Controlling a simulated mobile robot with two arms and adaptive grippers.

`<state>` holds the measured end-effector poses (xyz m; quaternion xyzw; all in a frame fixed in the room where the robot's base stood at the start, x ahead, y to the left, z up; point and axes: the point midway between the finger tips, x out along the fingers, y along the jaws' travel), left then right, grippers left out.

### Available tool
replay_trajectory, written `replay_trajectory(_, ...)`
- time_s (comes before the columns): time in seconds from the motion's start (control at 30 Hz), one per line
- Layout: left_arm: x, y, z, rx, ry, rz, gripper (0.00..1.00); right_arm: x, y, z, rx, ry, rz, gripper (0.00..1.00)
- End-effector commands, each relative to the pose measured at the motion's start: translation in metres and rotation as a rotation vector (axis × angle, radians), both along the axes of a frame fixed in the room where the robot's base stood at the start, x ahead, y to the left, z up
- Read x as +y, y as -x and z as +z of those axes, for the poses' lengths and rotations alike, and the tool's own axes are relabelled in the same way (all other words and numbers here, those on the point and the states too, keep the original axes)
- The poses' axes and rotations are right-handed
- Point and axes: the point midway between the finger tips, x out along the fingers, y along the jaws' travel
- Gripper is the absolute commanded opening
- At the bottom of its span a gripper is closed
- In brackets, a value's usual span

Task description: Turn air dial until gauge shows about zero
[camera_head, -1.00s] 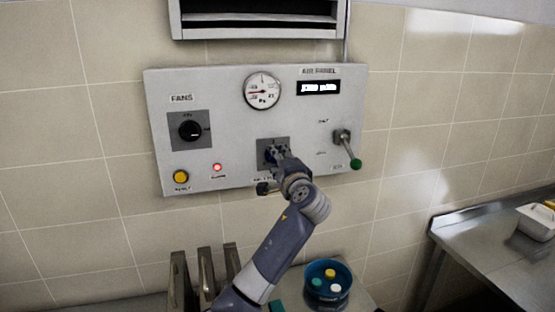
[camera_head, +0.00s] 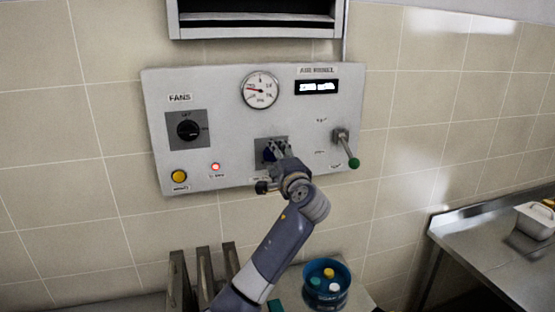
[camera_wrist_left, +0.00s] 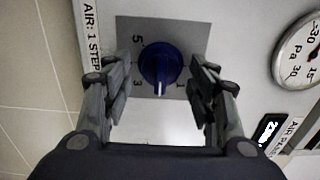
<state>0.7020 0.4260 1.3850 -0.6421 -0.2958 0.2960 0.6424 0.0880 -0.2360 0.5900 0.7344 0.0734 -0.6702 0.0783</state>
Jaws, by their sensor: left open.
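The blue air dial (camera_wrist_left: 160,67) sits on a grey plate (camera_wrist_left: 190,33) marked 5, 3 and 1. Its white mark points down in the left wrist view, between 3 and 1. My left gripper (camera_head: 275,151) is open in front of the dial; in the wrist view its fingers (camera_wrist_left: 160,90) stand on either side of the dial, apart from it. The head view shows the dial mostly hidden behind the fingers.
A blue tub (camera_head: 327,285) stands below.

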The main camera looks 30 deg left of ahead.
Motion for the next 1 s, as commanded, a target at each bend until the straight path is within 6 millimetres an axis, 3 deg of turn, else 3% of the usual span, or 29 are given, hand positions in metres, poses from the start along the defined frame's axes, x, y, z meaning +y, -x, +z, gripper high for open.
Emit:
replay_trajectory(0.17, -0.014, 0.010, 0.000, -0.001, 0.002, -0.003, 0.53, 0.001, 0.000, 0.000, -0.001, -0.001, 0.000, 0.40)
replay_trajectory(0.6, -0.080, 0.066, -0.001, 0.001, 0.001, -0.004, 0.53, 0.001, 0.000, 0.000, 0.000, -0.001, 0.000, 0.40)
replay_trajectory(1.0, -0.093, 0.077, 0.000, 0.001, -0.001, -0.002, 0.53, 0.001, 0.000, 0.000, 0.000, -0.001, 0.000, 0.40)
